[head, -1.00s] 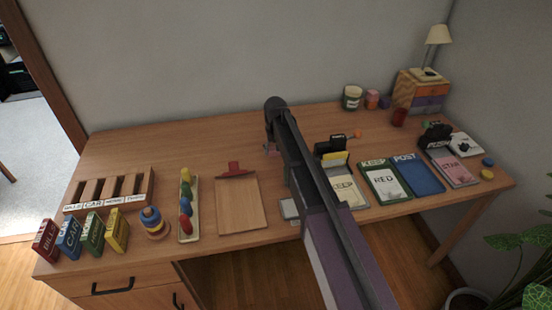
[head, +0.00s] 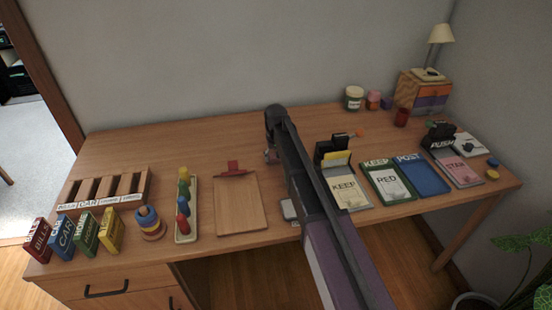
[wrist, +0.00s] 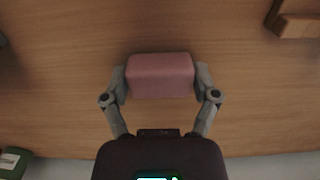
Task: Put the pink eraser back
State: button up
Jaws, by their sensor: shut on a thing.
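The pink eraser (wrist: 160,75) is a rounded block between the two fingers of my gripper (wrist: 160,88) in the wrist view. The fingers press on its two short ends, and bare desk wood shows around it. Whether it touches the desk I cannot tell.
A clipboard (head: 240,205), a bead tray (head: 186,235) and a slotted wooden rack (head: 143,188) stand left of my arm. The back left desk is clear.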

jog(key=shift+f, duration=0.2)
jog(key=o, duration=0.9)
jog(key=shift+c, duration=0.2)
jog(key=shift+r, duration=0.25)
notch_tip(320, 180, up, 12)
jog(key=p, duration=1.2)
jog(key=shift+s, duration=0.1)
jog(key=s+d+m, duration=0.3)
jog(key=s+d, duration=2)
jog(key=s, duration=0.2)
jog(key=shift+s, duration=0.25)
